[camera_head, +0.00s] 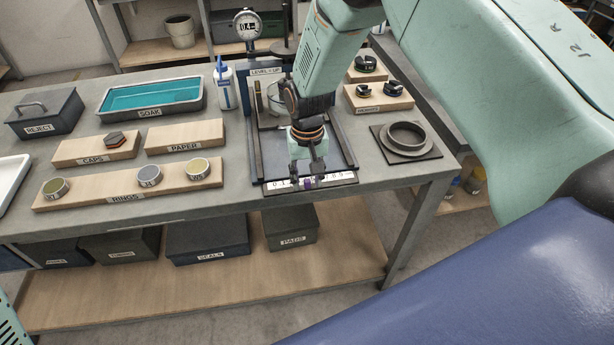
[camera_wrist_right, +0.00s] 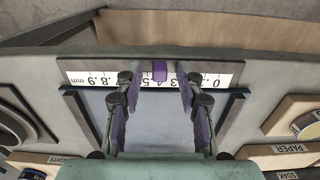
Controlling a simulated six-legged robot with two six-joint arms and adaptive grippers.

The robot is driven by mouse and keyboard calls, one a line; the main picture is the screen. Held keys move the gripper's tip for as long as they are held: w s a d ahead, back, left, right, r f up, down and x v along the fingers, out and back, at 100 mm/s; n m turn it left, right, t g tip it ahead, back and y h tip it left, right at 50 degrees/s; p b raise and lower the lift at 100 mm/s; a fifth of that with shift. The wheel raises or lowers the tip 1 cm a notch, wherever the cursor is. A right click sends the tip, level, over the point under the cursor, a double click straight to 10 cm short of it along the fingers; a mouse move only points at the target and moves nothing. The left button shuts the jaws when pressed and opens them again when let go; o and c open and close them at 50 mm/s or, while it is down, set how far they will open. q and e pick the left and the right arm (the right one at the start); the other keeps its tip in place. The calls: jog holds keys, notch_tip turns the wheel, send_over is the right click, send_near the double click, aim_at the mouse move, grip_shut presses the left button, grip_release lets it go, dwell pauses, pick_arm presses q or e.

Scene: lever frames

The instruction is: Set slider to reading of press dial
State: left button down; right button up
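The press dial (camera_head: 246,25) stands on a post at the back of the press. Its display seems to start with 0.4; any further digit is too small to read. The scale strip (camera_wrist_right: 105,78) lies on the press's front edge, marked 0 to 9 mm, upside down in the right wrist view. The purple slider (camera_wrist_right: 160,71) sits near 4 on it. My right gripper (camera_wrist_right: 159,79) is pointed down over the strip, open, its fingers apart on either side of the slider with gaps. It also shows in the head view (camera_head: 307,179). My left gripper is out of view.
A white-and-blue bottle (camera_head: 225,84) stands left of the press. The rings board (camera_head: 127,197) is to the left, and a dark round ring (camera_head: 407,137) on a plate is to the right. The table edge runs just in front of the strip.

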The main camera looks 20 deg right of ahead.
jog(key=shift+s+r, duration=0.1)
jog(key=shift+c, duration=0.9)
grip_shut()
